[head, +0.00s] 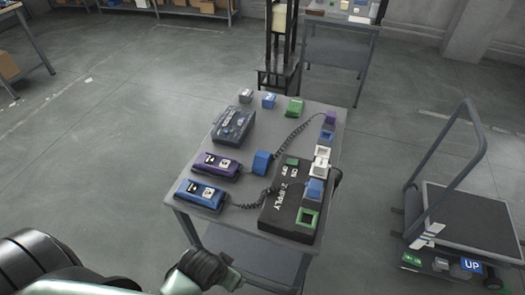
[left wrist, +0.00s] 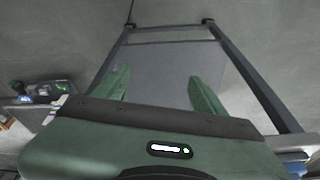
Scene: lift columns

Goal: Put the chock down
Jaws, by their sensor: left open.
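I cannot pick out a chock in either view. My left gripper (left wrist: 157,78) is open in the left wrist view, its two green fingers apart with nothing seen between them. Past the fingers is a flat grey panel (left wrist: 158,58) framed by dark bars. In the head view my left arm comes in from the bottom left, and its green end (head: 231,278) is at the near side of the grey table (head: 191,222), beside the table's lower shelf (head: 262,250). The fingers do not show clearly there. My right gripper is in neither view.
The table top holds a purple device (head: 214,165), a blue device (head: 200,193), a dark case (head: 234,126), a black supply box (head: 280,215) and several small blocks. A cart (head: 470,215) with a tall handle stands at the right. Open floor (head: 110,130) lies left of the table.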

